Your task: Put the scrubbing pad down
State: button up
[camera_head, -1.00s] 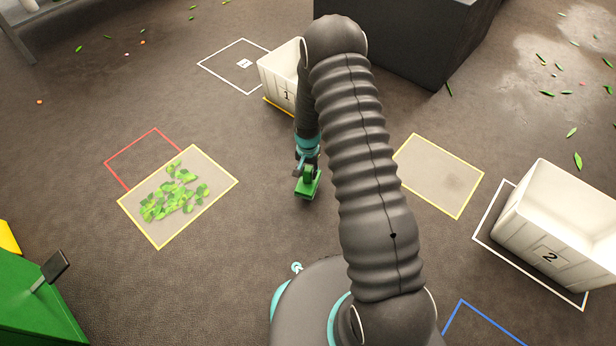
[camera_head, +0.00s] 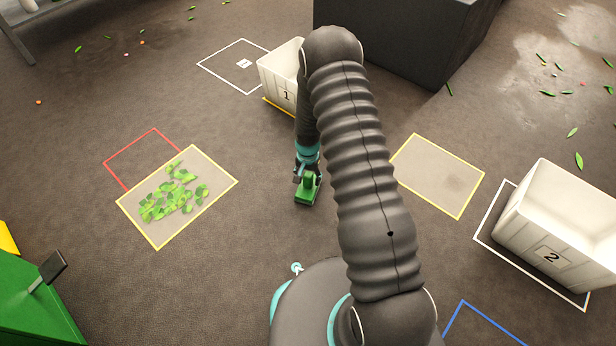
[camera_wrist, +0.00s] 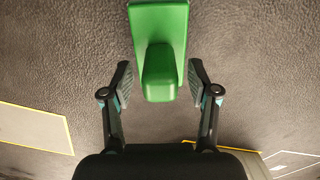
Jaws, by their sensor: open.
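The scrubbing pad (camera_head: 309,191) is a green block with a raised green grip. In the head view it sits on the dark floor just below my gripper (camera_head: 305,172), between the two yellow-outlined patches. In the wrist view the pad (camera_wrist: 160,25) lies ahead, its grip between my fingertips. My gripper (camera_wrist: 160,82) is open, with a gap between each finger and the grip. The leaf-covered patch (camera_head: 215,178) is to the left of the pad, and a barer grey patch (camera_head: 437,175) is to the right.
White bin 1 (camera_head: 277,70) stands behind my arm, and white bin 2 (camera_head: 540,230) stands at the right. A dark block (camera_head: 400,40) is at the back. A red outline (camera_head: 130,145) adjoins the leafy patch. The floor around the pad is clear.

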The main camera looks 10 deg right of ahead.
notch_tip(320, 180, up, 26)
jog(key=s+n+t+p, duration=0.1)
jog(key=s+p, duration=0.1)
jog(key=s+r+n+t, duration=0.1)
jog(key=s+r, duration=0.3)
jog(key=r, duration=0.4)
jog(key=s+r+n+t, duration=0.1)
jog(key=s+r, duration=0.3)
jog(key=r, duration=0.3)
jog(key=s+r+n+t, duration=0.1)
jog(key=s+r, duration=0.4)
jog(key=s, duration=0.5)
jog(key=s+r+n+t, duration=0.1)
jog(key=s+r, duration=0.4)
jog(key=s, duration=0.5)
jog(key=shift+s+r+n+t, duration=0.2)
jog(key=shift+r+n+t, duration=0.1)
jog(key=shift+n, duration=0.4)
notch_tip(320, 180, up, 7)
jog(key=p, duration=0.7)
